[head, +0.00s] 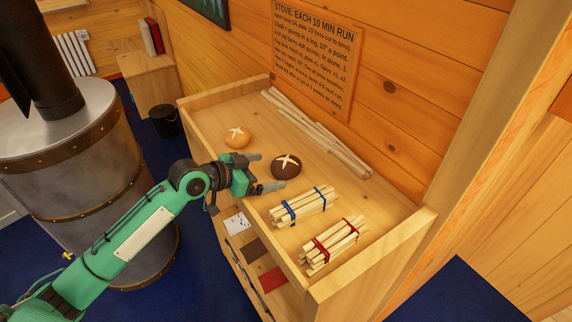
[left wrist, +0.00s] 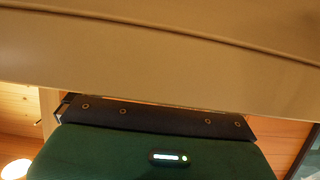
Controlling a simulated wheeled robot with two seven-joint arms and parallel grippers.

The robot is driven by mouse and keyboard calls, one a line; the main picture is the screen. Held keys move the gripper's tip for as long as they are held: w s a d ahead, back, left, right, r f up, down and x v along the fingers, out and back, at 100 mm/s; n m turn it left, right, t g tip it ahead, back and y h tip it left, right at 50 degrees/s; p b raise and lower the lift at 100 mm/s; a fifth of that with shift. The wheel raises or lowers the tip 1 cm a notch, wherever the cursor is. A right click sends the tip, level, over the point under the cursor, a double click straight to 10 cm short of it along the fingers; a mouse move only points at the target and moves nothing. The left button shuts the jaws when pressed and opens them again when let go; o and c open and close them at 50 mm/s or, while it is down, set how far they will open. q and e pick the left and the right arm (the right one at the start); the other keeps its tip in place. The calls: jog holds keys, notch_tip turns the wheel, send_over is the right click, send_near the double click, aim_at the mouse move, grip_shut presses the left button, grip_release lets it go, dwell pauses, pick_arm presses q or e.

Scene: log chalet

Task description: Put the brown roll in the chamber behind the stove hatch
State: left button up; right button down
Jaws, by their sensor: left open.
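The brown roll (head: 286,168), dark with a pale cross on top, lies on the wooden bench top. My left gripper (head: 269,171) is open and empty, its two fingers pointing at the roll from the left. The roll is at or just beyond the fingertips; I cannot tell whether they touch it. The stove (head: 65,165) is a grey metal drum with brown bands at the left. No hatch or chamber shows on its visible side. The left wrist view shows mostly a beige surface and a green housing, with no clear roll. My right gripper is out of view.
A lighter tan roll (head: 237,136) lies behind my left gripper. A blue-banded stick bundle (head: 303,205) and a red-banded one (head: 335,244) lie nearer the front. Long loose sticks (head: 318,135) lie along the back. A raised wooden rim (head: 375,262) edges the bench. A black bucket (head: 163,120) stands beyond.

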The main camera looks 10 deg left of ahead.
aim_at(274, 169)
pick_arm(q)
jog(key=p+x, duration=0.1)
jog(key=x, duration=0.2)
jog(key=shift+w+d, duration=0.1)
jog(key=shift+w, duration=0.1)
jog(key=shift+w+d+f, duration=0.25)
jog(key=shift+w+f, duration=0.05)
jog(key=c, duration=1.1)
jog(key=shift+c, duration=0.2)
